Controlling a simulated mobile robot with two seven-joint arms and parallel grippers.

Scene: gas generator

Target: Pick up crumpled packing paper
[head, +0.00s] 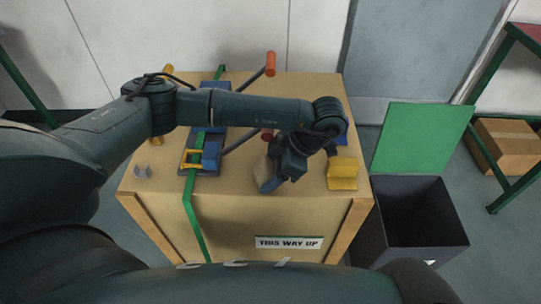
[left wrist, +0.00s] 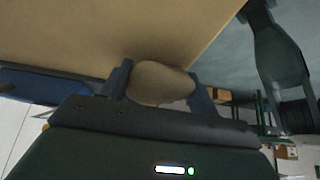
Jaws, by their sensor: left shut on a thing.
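The crumpled packing paper (left wrist: 160,83) is a tan, rounded lump. In the left wrist view it sits between the two fingers of my left gripper (left wrist: 163,86), which is shut on it. In the head view the left gripper (head: 268,180) is at the front part of the crate top, and a tan piece of the paper (head: 261,171) shows beside the finger. The gripper and wrist hide part of the paper. I cannot tell whether the paper still touches the crate top. My right gripper is not in view.
The wooden crate (head: 232,225) carries blue parts, a green strap (head: 193,212), a yellow block (head: 342,171) and a red-ended handle (head: 270,64). A dark open bin (head: 425,226) with a green panel (head: 419,137) stands right of the crate. A cardboard box (head: 507,143) lies farther right.

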